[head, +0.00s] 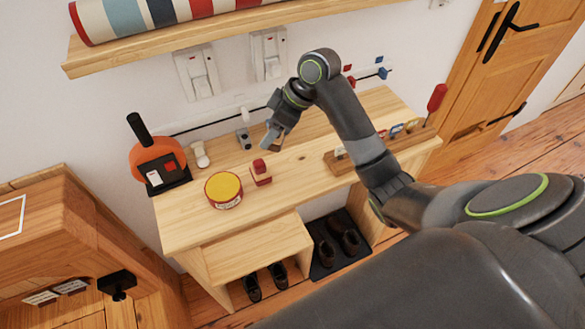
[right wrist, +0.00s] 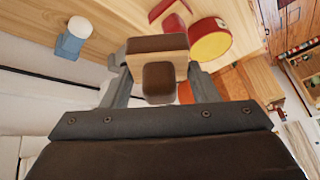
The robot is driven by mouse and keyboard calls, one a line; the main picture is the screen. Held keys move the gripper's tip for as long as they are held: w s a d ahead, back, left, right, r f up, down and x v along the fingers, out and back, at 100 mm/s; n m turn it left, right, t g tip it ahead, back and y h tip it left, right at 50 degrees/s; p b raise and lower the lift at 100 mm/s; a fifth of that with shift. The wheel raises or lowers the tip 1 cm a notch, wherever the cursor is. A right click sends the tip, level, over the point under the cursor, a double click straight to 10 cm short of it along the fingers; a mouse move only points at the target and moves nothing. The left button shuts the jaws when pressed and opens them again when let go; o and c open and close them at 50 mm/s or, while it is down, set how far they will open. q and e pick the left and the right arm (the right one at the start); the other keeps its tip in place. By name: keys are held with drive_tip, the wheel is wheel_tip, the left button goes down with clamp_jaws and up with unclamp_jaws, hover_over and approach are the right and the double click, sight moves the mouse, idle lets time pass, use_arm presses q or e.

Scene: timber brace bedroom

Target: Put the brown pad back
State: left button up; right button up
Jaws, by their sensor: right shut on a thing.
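My right gripper (head: 272,138) is above the back of the wooden bench top (head: 300,168). In the right wrist view, its two fingers are shut on the brown pad (right wrist: 155,43), a pale wood block with a dark brown face and a brown knob. In the head view only a small brownish bit of the pad shows under the fingers. I cannot tell whether it touches the bench. A similar red pad (head: 260,175) stands on the bench just in front, and a blue-grey one (head: 243,138) stands to the left near the wall. My left gripper is not in view.
A round yellow-topped red tin (head: 223,190) is left of the red pad. An orange and black device (head: 157,160) and a small white item (head: 200,154) stand further left. A wooden rack (head: 343,163) is at right. A shelf (head: 180,44) hangs above.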

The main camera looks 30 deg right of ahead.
sight(284, 139)
drive_tip(key=d+n, duration=0.1)
drive_tip(key=s+d+n, duration=0.1)
drive_tip(key=d+n+h, duration=0.1)
drive_tip(key=shift+s+d+f+g, duration=0.1)
drive_tip(key=shift+s+f+g, duration=0.05)
drive_tip(key=shift+s+g, duration=0.25)
wheel_tip(284, 139, down, 10)
drive_tip(key=shift+s+d+r+p, duration=0.1)
drive_tip(key=shift+s+d+p, duration=0.05)
drive_tip(key=shift+p, duration=0.2)
drive_tip(key=o, duration=0.9)
drive_tip(key=b+v, duration=0.1)
drive_tip(key=v, duration=1.1)
